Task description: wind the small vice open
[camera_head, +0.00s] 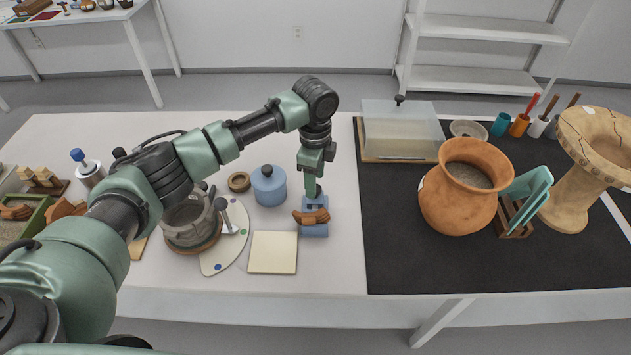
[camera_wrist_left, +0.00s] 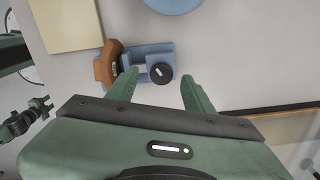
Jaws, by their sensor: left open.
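The small blue vice (camera_head: 314,230) stands on the white table, right of the cream square board. It also shows in the left wrist view (camera_wrist_left: 134,60), with a round black knob (camera_wrist_left: 160,72) bearing a pale mark on its end. A curved orange-brown sherd (camera_head: 311,217) sits at its jaws; it also shows in the left wrist view (camera_wrist_left: 107,64). My left gripper (camera_head: 314,176) points down at the knob end of the vice. Its fingers (camera_wrist_left: 160,90) are apart, with the knob between their lines and nothing held. I cannot tell whether they touch the knob. My right gripper is out of view.
A blue lidded jar (camera_head: 268,187) stands close left of my gripper, with a cork-coloured ring (camera_head: 239,181) beside it. The cream board (camera_head: 273,252) lies front left. A dark mat (camera_head: 400,255) on the right holds an orange pot (camera_head: 450,205) and a clear-covered box (camera_head: 405,133).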

